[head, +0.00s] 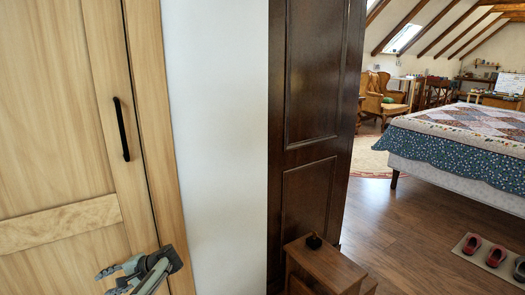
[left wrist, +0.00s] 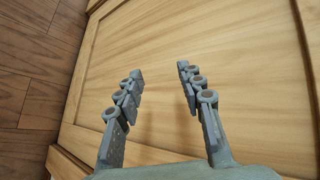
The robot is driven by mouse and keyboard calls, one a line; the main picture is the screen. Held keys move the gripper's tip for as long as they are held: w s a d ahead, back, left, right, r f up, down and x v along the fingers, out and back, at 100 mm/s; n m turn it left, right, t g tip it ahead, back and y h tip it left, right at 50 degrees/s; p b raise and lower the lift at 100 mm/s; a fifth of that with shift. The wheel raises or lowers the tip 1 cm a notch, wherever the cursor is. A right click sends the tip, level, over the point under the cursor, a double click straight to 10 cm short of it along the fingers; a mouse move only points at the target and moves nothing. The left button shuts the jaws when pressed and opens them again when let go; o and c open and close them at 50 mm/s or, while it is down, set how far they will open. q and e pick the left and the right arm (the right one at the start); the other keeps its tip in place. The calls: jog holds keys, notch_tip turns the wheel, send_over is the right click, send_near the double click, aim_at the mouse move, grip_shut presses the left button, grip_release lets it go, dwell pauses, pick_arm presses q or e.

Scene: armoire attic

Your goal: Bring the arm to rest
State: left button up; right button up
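My left gripper (head: 110,278) is low in the head view, in front of the light wooden armoire door (head: 60,150). In the left wrist view its two fingers (left wrist: 158,75) are spread apart with nothing between them. The door's pale wood panel (left wrist: 220,40) lies beyond the fingertips, and I cannot tell how far. The black door handle (head: 121,129) is above and apart from the gripper. My right gripper is not in view.
A dark wooden cabinet (head: 305,110) stands right of a white wall strip (head: 218,150). A small wooden table (head: 325,265) stands in front of it. A quilted bed (head: 470,140) is at the right. Wood floor (head: 400,225) lies open between table and bed.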

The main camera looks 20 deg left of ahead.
pick_arm(q)
jog(key=w+d+f+t+h, duration=0.75)
jog(key=w+d+f, duration=0.25)
jog(key=w+d, duration=0.25)
jog(key=s+d+f+m+h, duration=0.1)
jog(key=s+d+f, duration=0.45)
jog(key=s, duration=0.25)
jog(key=s+d+f+m, duration=0.1)
jog(key=s+d+f, duration=0.3)
jog(key=s+f, duration=0.25)
jog(key=s+d+f+g+h, duration=0.1)
jog(key=s+d, duration=0.4)
jog(key=s, duration=0.6)
jog(key=s+d+f+g+h, duration=0.1)
jog(key=s+d, duration=0.4)
jog(key=s, duration=0.7)
jog(key=shift+s+f, duration=0.15)
jog(key=shift+f, duration=0.55)
